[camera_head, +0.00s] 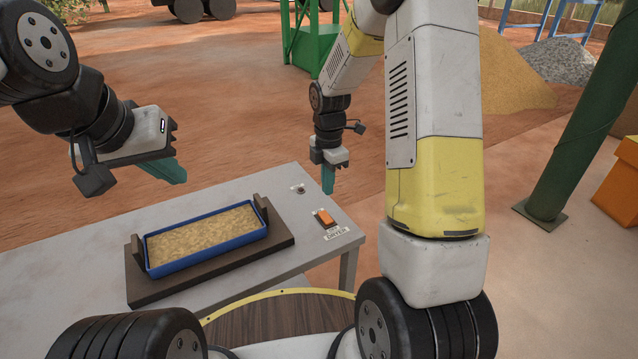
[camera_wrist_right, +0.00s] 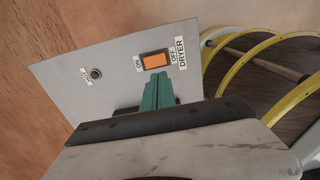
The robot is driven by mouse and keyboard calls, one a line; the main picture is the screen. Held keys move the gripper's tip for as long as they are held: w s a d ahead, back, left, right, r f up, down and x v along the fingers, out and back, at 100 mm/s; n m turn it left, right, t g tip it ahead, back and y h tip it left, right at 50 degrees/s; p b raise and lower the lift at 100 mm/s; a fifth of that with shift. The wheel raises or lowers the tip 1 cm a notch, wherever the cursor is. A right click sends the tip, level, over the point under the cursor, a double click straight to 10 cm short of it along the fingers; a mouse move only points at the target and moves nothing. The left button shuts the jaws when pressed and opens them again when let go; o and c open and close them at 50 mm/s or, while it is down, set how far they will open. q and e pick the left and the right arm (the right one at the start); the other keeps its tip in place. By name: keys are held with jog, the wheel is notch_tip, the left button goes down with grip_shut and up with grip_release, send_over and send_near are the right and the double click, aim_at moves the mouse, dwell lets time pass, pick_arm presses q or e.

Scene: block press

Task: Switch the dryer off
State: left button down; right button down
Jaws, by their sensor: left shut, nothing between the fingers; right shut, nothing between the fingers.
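The dryer switch is an orange rocker (camera_head: 325,217) on the grey table near its right edge, by a DRYER label (camera_head: 337,233). In the right wrist view the rocker (camera_wrist_right: 154,60) lies between the ON and OFF labels; I cannot tell which side is pressed. My right gripper (camera_head: 328,180), with teal fingers, is shut and empty, pointing down behind the switch in the head view. In the right wrist view its fingertips (camera_wrist_right: 156,80) appear just below the rocker; contact is not visible. My left gripper (camera_head: 166,171) is shut and empty above the table's far left part.
A small dark reddish round indicator (camera_head: 299,189) with a label is set in the table behind the switch. A blue tray (camera_head: 207,256) of sandy material sits on a dark board (camera_head: 140,290) with end blocks, left of the switch. The table around the switch is clear.

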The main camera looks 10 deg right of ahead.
jog(key=shift+s+d+r, duration=0.1)
jog(key=shift+s+r, duration=0.05)
jog(key=shift+r, duration=0.95)
jog(key=shift+s+d+r, duration=0.1)
jog(key=shift+s+r, duration=0.05)
jog(key=shift+r, duration=0.95)
jog(key=s+r+m+t, duration=0.3)
jog(key=s+r+m, duration=0.55)
jog(key=r, duration=0.35)
jog(key=s+r+m+t+y, duration=0.1)
jog(key=s+r+m, duration=0.2)
jog(key=s+m, duration=0.3)
jog(key=s+r+m+t+y, duration=0.1)
jog(key=s+r+m+t, duration=0.1)
jog(key=s+m, duration=0.5)
jog(key=shift+a+r, duration=0.35)
jog(key=shift+r, duration=0.4)
